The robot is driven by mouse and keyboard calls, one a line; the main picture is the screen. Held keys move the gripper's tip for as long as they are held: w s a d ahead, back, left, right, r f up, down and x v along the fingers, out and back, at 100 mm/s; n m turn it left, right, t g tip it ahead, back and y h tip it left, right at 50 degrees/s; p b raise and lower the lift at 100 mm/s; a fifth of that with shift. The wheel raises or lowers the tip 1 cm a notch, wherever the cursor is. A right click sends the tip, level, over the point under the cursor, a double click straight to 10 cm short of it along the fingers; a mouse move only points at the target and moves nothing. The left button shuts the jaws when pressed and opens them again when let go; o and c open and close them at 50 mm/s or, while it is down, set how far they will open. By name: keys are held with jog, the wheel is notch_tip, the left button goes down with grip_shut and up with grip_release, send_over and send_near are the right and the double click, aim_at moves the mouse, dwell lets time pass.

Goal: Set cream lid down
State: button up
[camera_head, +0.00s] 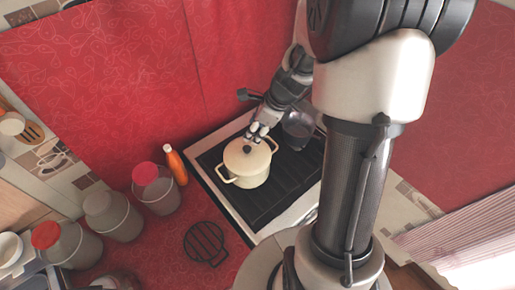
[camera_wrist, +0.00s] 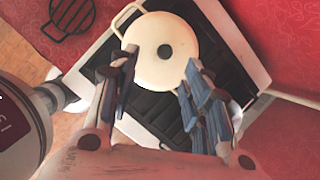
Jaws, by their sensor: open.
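The cream lid (camera_head: 247,154) rests on a cream pot with two side handles (camera_head: 252,178), which stands on the dark stovetop. The lid has a dark round knob at its centre. In the wrist view the lid (camera_wrist: 174,62) lies beyond my fingertips, with its knob a little beyond the line between them. My gripper (camera_head: 260,132) is open and empty, just above and behind the knob in the head view. In the wrist view my gripper's two fingers (camera_wrist: 158,66) are spread wide on either side of the lid, not touching the knob.
A dark pot (camera_head: 298,128) stands at the back right of the stovetop (camera_head: 283,189). An orange bottle (camera_head: 176,165) and several lidded jars (camera_head: 154,189) stand left of it. A black trivet (camera_head: 205,243) lies on the red counter in front, with some free counter around it.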

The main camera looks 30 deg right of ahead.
jog(key=s+a+r+n, duration=0.8)
jog(key=a+r+n, duration=0.1)
jog(key=r+n, duration=0.3)
jog(key=s+a+r+n+h, duration=0.1)
jog(key=s+r+n, duration=0.1)
jog(key=s+n, duration=0.4)
jog(key=s+a+r+n+h, duration=0.1)
jog(key=s+r+n, duration=0.2)
jog(key=s+n, duration=0.4)
jog(key=shift+n+t+h, duration=0.3)
jog(key=shift+n+t, duration=0.1)
jog(key=shift+n, duration=0.6)
